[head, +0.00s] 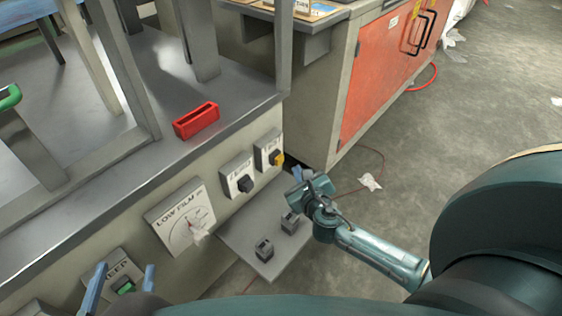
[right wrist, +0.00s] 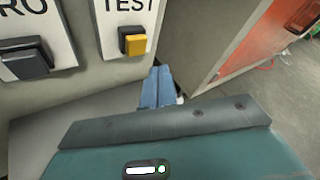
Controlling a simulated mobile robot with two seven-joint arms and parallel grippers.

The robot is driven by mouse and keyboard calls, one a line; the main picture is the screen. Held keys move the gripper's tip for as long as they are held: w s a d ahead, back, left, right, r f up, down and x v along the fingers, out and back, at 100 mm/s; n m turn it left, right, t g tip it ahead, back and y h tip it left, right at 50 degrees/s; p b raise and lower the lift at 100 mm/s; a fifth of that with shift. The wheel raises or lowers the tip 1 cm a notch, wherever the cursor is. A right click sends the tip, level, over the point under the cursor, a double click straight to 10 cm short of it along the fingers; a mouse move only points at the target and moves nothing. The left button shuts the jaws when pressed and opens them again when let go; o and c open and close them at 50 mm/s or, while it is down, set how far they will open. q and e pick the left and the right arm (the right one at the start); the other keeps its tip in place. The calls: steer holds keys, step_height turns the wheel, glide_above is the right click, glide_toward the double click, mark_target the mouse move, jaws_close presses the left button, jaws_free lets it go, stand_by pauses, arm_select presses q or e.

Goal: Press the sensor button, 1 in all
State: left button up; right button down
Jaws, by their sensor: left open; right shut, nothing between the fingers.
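Along the front panel are a yellow button (head: 277,158) labelled TEST, a black button (head: 245,184) labelled with text ending in RO, and a green button (head: 125,287) labelled with text ending in EEP. No label reads "sensor". In the right wrist view, the yellow button (right wrist: 135,43) and black button (right wrist: 27,64) stick out from their plates. My right gripper (head: 299,174) is shut and empty, just right of and below the yellow button, apart from it in the right wrist view. My left gripper (head: 125,266) is open, its fingers either side of the green button.
A LOW FILM dial (head: 184,220) sits between the green and black buttons. A low ledge (head: 272,255) with two small dark blocks juts out below. A red open box (head: 196,121) rests on the metal top. An orange-doored cabinet (head: 385,65) stands to the right; floor beyond is mostly free.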

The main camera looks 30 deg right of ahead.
mark_target(279, 160)
steer(key=shift+w+a, duration=0.25)
steer(key=shift+w, duration=0.35)
steer(key=shift+w+a, duration=0.25)
steer(key=shift+w, duration=0.3)
stand_by(0.4)
steer(key=shift+w, duration=0.1)
stand_by(0.8)
steer(key=shift+w+a+p, duration=0.15)
steer(key=shift+w+p, duration=0.15)
steer(key=shift+w+a, duration=0.2)
steer(key=shift+w, duration=0.25)
stand_by(0.5)
steer(key=shift+s+d, duration=0.1)
steer(key=shift+s, duration=0.05)
stand_by(0.3)
steer(key=shift+s+d+p, duration=0.3)
steer(key=shift+s+p, duration=0.1)
steer(key=shift+s, duration=0.3)
